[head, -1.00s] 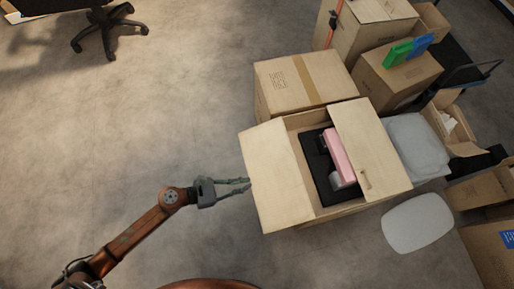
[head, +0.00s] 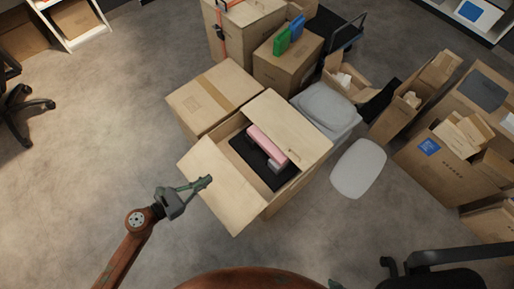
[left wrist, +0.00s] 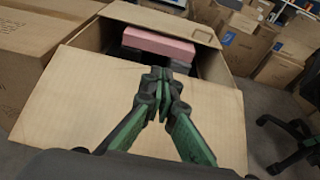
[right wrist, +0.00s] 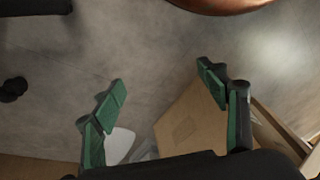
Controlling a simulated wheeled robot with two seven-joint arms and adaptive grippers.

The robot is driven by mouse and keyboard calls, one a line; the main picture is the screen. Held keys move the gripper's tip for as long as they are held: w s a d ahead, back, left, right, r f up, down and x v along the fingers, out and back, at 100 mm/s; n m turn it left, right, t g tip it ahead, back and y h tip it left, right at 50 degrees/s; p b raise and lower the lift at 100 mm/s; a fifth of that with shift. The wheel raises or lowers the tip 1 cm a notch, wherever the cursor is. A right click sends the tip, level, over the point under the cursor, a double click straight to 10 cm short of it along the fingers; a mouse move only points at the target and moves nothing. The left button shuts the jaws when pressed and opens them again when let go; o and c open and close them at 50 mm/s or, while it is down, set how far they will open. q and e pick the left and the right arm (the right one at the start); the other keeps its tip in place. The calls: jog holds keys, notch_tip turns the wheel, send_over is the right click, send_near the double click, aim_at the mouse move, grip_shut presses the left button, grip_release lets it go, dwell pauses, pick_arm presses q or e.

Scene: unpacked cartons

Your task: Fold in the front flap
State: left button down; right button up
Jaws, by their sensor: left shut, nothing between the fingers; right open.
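The open carton (head: 268,203) stands on the floor with its front flap (head: 225,203) splayed outward toward my left arm. The opposite flap (head: 290,122) leans partly over the opening. Inside are a pink box (head: 267,146) and a dark item. My left gripper (head: 208,180) is shut and empty, its tips over the front flap in the head view. The left wrist view shows its closed fingers (left wrist: 164,78) in front of the broad flap (left wrist: 85,105), pointing toward the opening; I cannot tell whether they touch it. My right gripper (right wrist: 160,78) is open and empty.
More cartons (head: 445,160) stand farther right.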

jog(key=s+d+r+g+h+p, duration=0.25)
jog(key=s+d+r+p, duration=0.2)
jog(key=s+r, duration=0.25)
pick_arm(q)
jog(key=w+d+r+p, duration=0.3)
jog(key=w+d+r, duration=0.4)
jog(key=w+d, duration=0.3)
pick_arm(e)
notch_tip(320, 180, down, 12)
jog(key=d+r, duration=0.1)
jog(key=d, duration=0.1)
notch_tip(320, 180, up, 10)
jog(key=a+f+b, duration=0.1)
jog(key=a+b, duration=0.1)
jog(key=b, duration=0.2)
pick_arm(q)
jog(key=w+d+f+b, duration=0.3)
jog(key=d+f, duration=0.1)
jog(key=f, duration=0.2)
jog(key=w+d+f+b, duration=0.3)
jog(key=w+d+f, duration=0.1)
jog(key=f, duration=0.2)
jog(key=shift+w+f, duration=0.25)
jog(key=shift+w, duration=0.05)
pick_arm(e)
jog(key=w+a+f+t+y, duration=0.3)
jog(key=w+a+f, duration=0.4)
jog(key=w, duration=0.3)
jog(key=shift+f+t, duration=0.75)
jog(key=shift+f, duration=0.05)
